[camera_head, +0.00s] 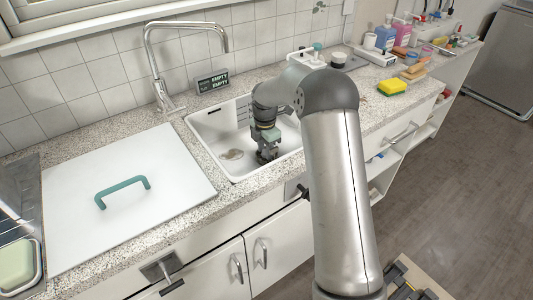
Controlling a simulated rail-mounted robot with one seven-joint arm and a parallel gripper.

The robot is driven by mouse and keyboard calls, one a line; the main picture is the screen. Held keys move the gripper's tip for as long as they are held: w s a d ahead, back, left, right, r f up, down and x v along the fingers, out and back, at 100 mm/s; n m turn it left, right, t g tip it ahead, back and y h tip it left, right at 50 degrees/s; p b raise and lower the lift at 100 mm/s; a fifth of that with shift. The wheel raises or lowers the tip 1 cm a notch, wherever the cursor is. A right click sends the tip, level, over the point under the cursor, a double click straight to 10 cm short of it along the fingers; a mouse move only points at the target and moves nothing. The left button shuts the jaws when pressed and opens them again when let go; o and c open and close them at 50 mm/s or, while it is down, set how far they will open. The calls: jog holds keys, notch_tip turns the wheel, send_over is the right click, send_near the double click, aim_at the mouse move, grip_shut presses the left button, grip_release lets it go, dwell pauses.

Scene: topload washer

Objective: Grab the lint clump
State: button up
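A small greyish-brown clump, apparently the lint clump (231,154), lies low inside the white basin (222,174), left of my gripper. My gripper (266,157) points down into the basin, with a visible gap between it and the clump. The fingers are dark and small here, and whether they are open or shut does not show clearly. My arm hides the right part of the basin.
A tall metal faucet (160,62) stands behind the basin. A small display reading EMPTY (212,83) is beside it. A white lid with a green handle (122,190) covers the left counter. A yellow sponge (392,87) and several bottles stand to the right.

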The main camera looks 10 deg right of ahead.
jog(key=shift+f, duration=0.2)
jog(key=c, duration=0.6)
jog(key=shift+r, duration=0.1)
